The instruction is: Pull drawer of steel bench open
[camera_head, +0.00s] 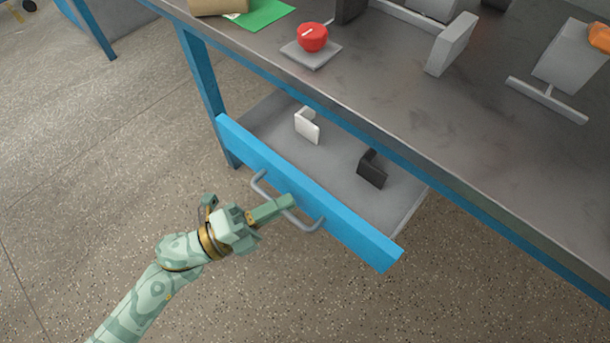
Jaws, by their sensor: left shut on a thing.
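The steel bench (385,88) has a grey top and a blue frame. Its drawer (340,222) has a blue front and stands out from under the bench top, so its grey inside shows. A white angled piece (307,126) and a black angled piece (372,169) are in the drawer. A grey bar handle (307,224) is on the drawer front. My left gripper (286,205) is shut on the middle of the handle, and its fingers hide that part of the bar. My right gripper is not in view.
On the bench top are a red knob (312,37) on a grey plate, a green sheet (262,13) and grey fixtures (453,44). A blue bench leg (203,75) stands left of the drawer. The speckled floor in front of the drawer is clear.

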